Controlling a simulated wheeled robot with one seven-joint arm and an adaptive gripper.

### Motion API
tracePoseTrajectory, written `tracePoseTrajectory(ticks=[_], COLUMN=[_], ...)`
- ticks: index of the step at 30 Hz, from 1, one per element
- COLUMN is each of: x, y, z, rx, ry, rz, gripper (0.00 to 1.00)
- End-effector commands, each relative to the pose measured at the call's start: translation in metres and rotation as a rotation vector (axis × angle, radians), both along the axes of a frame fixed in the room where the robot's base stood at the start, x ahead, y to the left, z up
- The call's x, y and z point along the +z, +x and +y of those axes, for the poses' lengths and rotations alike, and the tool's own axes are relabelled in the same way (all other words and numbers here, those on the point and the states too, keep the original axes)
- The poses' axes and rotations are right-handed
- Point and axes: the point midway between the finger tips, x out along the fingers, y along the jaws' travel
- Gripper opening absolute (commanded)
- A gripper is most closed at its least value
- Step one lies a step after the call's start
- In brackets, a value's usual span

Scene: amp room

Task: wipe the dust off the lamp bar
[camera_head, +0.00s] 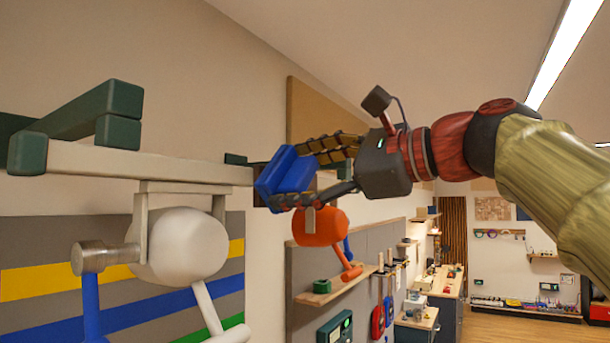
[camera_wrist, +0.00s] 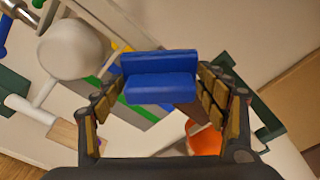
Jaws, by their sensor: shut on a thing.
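The lamp bar (camera_head: 130,167) is a long cream bar running across the head view, with dark green brackets (camera_head: 112,105) at its left end. A white round lamp (camera_head: 180,245) and an orange lamp (camera_head: 322,226) hang below it. My gripper (camera_head: 283,177) is shut on a blue stepped block (camera_wrist: 158,88), held between both fingers. The block is at the bar's right part and hides some of it; I cannot tell whether they touch. A dark brown patch (camera_wrist: 190,113) shows below the block in the wrist view; I cannot tell whether it is dust.
Striped wall panels (camera_head: 40,240) stand behind the lamps. A wooden shelf (camera_head: 335,287) with a green item is below the orange lamp. Farther back are workbenches (camera_head: 445,280) and wall shelves. The floor (camera_head: 510,328) at the far right is partly clear.

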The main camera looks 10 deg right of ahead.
Motion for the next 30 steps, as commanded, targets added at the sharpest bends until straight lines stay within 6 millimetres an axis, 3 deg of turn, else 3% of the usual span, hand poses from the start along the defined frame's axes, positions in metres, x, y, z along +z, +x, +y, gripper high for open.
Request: tracePoseTrajectory(ticks=[30], x=[0.0004], y=[0.0053], z=[0.0068], rx=[0.0], ry=[0.0], rz=[0.0], gripper=[0.52])
